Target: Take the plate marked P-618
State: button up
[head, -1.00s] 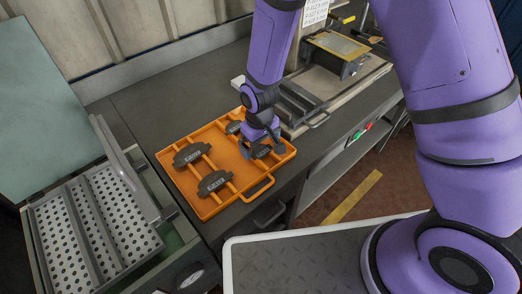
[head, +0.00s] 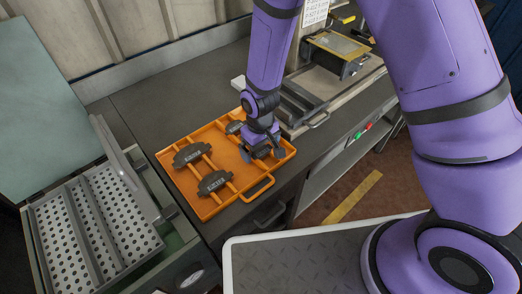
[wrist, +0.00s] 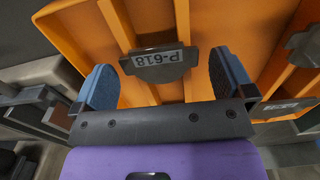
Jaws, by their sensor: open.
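The dark plate marked P-618 (wrist: 159,66) lies in the orange tray (wrist: 88,45), its white label upside down in the wrist view. My gripper (wrist: 163,78) is open, with one blue finger pad on the left of this plate and one on the right. Gaps show between the pads and the plate's ends. In the head view my gripper (head: 262,154) is low over the near right part of the tray (head: 207,205) and largely hides the plate there.
Other dark plates lie in the tray: one at left (head: 187,154), one at front (head: 213,182) and one behind my gripper (head: 235,127). A grey fixture (head: 300,105) is close behind on the right.

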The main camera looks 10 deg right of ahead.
jog(key=c, duration=0.9)
jog(key=shift+r, duration=0.15)
